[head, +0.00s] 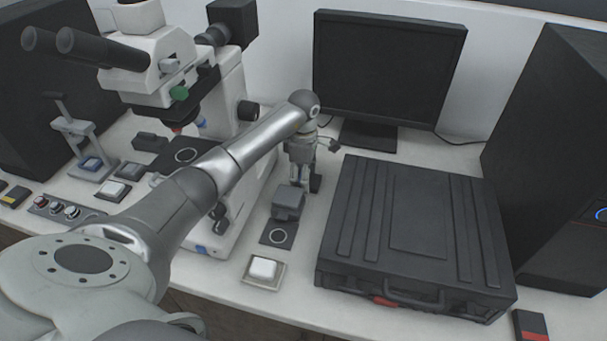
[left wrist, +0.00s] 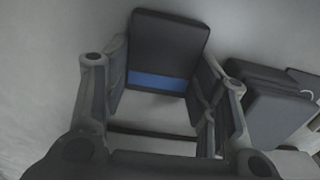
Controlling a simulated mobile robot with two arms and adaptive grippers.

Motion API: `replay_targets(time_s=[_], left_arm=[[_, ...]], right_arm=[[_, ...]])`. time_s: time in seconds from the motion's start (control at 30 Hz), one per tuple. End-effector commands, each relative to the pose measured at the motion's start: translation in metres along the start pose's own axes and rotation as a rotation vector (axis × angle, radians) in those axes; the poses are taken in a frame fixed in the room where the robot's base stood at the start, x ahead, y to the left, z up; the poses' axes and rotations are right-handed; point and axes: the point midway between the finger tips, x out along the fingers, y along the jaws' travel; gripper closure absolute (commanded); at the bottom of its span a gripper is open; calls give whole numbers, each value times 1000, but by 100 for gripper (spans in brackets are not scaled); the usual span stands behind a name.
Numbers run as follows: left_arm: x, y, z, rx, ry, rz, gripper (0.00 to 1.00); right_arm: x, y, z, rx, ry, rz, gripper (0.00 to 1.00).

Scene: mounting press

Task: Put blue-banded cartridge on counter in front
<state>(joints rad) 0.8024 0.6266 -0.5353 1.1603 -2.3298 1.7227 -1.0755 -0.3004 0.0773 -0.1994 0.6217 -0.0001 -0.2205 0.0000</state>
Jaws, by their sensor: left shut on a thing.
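The blue-banded cartridge (left wrist: 170,42) is a dark block with a blue stripe. In the left wrist view it stands between the two fingers of my left gripper (left wrist: 160,92), which is shut on it. In the head view my left gripper (head: 303,178) points down behind a small dark grey block, between the microscope and the black case. The cartridge is mostly hidden there. I cannot tell whether it touches the counter (head: 235,285). My right gripper is not in view.
The dark grey block (head: 288,203) adjoins a ringed pad (head: 278,235). A white button (head: 263,269) sits in front. The black case (head: 410,225) is close on the right, the microscope (head: 225,100) on the left. A red-banded cartridge (head: 530,324) lies far right, a yellow-banded one (head: 14,194) far left.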

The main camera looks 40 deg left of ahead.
Motion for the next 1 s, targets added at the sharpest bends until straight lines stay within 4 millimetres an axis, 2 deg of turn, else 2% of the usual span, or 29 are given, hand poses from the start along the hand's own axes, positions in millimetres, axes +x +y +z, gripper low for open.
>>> replay_targets(time_s=[0.23,0.27,0.4,0.77,0.87,1.0], left_arm=[[4,0,0,0,1,1,72],[3,0,0,0,1,0,44],[2,0,0,0,1,0,26],[0,0,0,0,0,0,25],[-6,1,0,0,0,3,25],[-31,2,-1,0,0,6,25]], right_arm=[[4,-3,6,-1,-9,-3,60],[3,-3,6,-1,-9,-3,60],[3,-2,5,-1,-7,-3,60],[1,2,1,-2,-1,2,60],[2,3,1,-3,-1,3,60],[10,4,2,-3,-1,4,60]])
